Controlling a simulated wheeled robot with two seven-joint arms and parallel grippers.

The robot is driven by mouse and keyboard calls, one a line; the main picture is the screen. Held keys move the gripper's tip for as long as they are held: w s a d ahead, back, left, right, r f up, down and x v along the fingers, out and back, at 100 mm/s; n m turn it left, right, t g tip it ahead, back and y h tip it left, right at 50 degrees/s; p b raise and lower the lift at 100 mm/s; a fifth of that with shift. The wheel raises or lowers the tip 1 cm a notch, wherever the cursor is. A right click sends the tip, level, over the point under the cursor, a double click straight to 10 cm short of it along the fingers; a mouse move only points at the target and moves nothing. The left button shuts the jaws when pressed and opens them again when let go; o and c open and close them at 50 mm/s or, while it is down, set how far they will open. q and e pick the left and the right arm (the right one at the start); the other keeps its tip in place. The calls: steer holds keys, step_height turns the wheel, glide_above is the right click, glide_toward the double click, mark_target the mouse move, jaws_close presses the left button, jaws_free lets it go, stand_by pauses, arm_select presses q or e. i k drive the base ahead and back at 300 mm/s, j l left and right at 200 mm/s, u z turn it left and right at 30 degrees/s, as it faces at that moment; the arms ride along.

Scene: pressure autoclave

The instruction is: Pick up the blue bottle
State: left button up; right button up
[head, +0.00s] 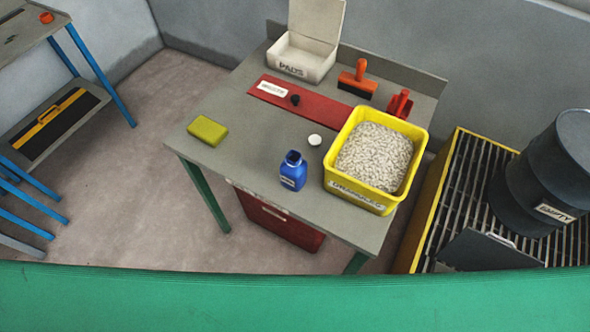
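The blue bottle (293,172) stands upright on the grey table, near its front edge. Its mouth is open and a pale label is on its front. A small white cap (315,139) lies on the table just behind it to the right. Neither of my grippers shows in the head view, and nothing touches the bottle except the table under it.
A yellow tub (357,193) of pale granules stands close to the bottle's right. A yellow-green sponge (207,130), red mat (330,113), white box (301,61), orange brush (357,79) and red scoop (400,104) share the table (243,158). Left of the bottle is clear.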

mark_target(293, 171)
steer(key=k+j, duration=0.1)
steer(key=j, duration=0.45)
steer(key=k+j, duration=0.1)
steer(key=j, duration=0.45)
steer(key=k+j+u, duration=0.1)
steer(key=j, duration=0.5)
